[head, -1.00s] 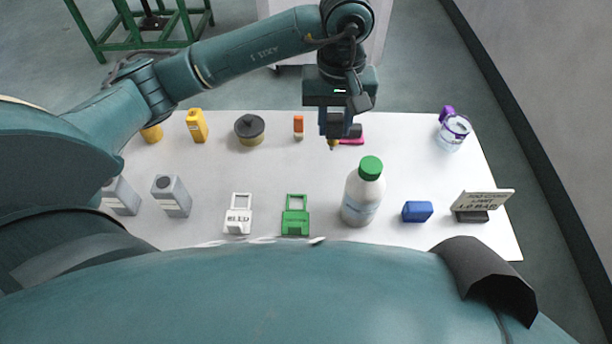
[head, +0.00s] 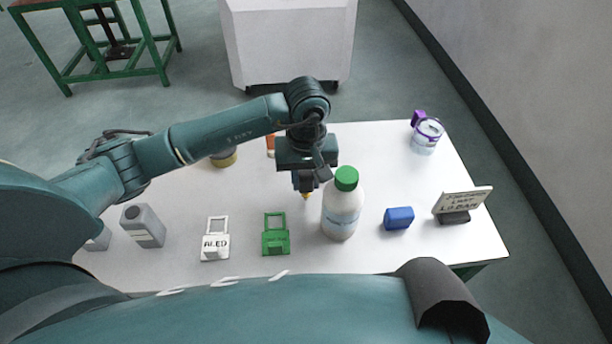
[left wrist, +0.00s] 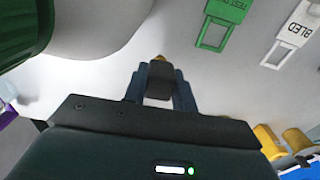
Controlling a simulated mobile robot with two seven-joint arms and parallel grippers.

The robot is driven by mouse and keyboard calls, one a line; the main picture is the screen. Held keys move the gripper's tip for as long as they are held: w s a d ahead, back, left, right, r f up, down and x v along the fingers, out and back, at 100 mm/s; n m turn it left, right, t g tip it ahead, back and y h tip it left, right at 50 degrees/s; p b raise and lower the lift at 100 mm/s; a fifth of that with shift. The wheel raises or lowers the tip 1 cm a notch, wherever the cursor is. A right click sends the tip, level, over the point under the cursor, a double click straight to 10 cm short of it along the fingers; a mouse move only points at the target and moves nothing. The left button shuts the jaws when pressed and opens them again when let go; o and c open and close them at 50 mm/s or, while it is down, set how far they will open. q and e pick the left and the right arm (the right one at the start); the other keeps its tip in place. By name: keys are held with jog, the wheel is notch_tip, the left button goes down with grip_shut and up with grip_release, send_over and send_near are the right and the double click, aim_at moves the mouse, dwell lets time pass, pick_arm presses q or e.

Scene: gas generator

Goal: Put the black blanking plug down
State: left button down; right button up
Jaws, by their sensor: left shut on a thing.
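My left gripper (head: 306,184) is over the middle of the white table, just left of the white bottle with the green cap (head: 341,205). It is shut on the black blanking plug, which shows in the left wrist view as a dark block (left wrist: 160,82) between the blue fingers, with a small yellowish tip beyond it. In the head view the gripper mostly hides the plug. I cannot tell whether the plug touches the table. My right gripper is not in view.
A green tag (head: 276,238) and a white tag (head: 215,243) lie left of the bottle. A blue block (head: 399,218), a small sign (head: 462,203) and a clear jar (head: 427,138) are to the right. Bare table (head: 375,150) shows behind the bottle.

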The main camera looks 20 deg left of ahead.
pick_arm(q)
jog(key=c, duration=1.6)
grip_release()
jog(key=shift+f, duration=0.1)
jog(key=o, duration=0.5)
